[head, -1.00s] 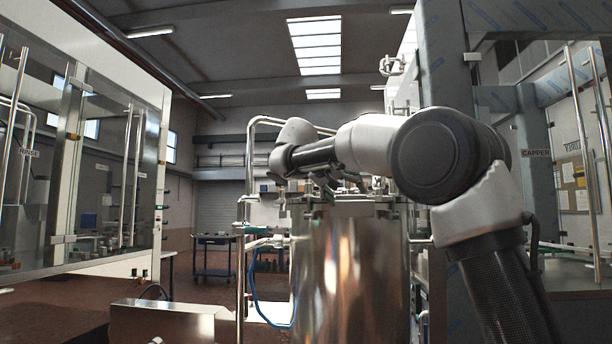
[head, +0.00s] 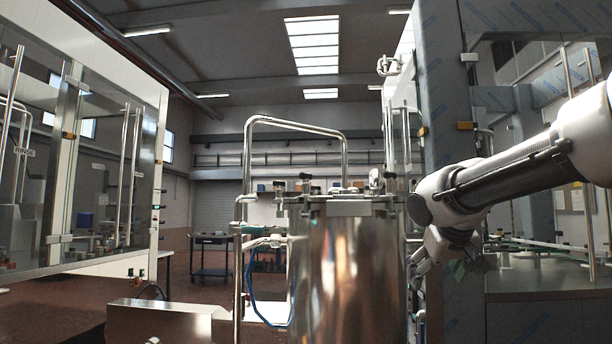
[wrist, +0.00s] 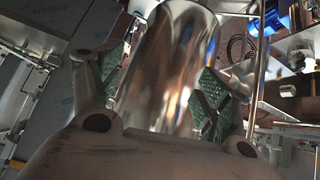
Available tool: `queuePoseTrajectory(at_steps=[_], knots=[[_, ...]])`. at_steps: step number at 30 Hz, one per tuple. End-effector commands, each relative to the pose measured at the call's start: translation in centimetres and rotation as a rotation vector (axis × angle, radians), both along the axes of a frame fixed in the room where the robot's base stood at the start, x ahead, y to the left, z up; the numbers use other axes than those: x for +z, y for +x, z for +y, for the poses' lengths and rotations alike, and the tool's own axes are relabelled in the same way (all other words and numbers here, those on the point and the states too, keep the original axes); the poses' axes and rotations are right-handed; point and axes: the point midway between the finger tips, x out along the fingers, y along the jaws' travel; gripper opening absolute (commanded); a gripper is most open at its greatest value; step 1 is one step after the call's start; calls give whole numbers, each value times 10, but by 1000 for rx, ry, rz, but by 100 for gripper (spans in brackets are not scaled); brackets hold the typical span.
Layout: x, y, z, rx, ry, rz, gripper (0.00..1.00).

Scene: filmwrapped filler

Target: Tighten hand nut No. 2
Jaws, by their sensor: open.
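A tall shiny steel vessel (head: 345,260) stands in the middle of the head view, with a flat lid (head: 345,207) on top. Several small clamp fittings sit around the lid, including a dark one at the left (head: 305,179) and one at the right (head: 388,176). They are too small to read numbers, so I cannot tell which is hand nut No. 2. My gripper (head: 424,264) hangs to the right of the vessel, below lid level. In the wrist view my gripper (wrist: 162,85) has its green-padded fingers spread, with the vessel wall (wrist: 170,55) behind them and nothing held.
A bent steel pipe (head: 295,122) rises behind and left of the vessel, with a blue hose (head: 258,285) below it. A grey column (head: 447,100) and glazed machine stand at the right. A glazed rinse cabinet (head: 85,170) is at the left. A cart (head: 212,258) stands behind.

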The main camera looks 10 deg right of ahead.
Motion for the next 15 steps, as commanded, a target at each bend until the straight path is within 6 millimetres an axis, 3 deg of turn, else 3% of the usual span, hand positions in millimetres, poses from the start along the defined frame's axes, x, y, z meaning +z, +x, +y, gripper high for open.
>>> queuePoseTrajectory(at_steps=[5,10,13,15], knots=[[63,63,-13,-10,-24,-227,77],[150,142,-12,42,-31,-497,77],[216,205,6,152,-12,-688,77],[257,250,31,285,26,-806,77]])
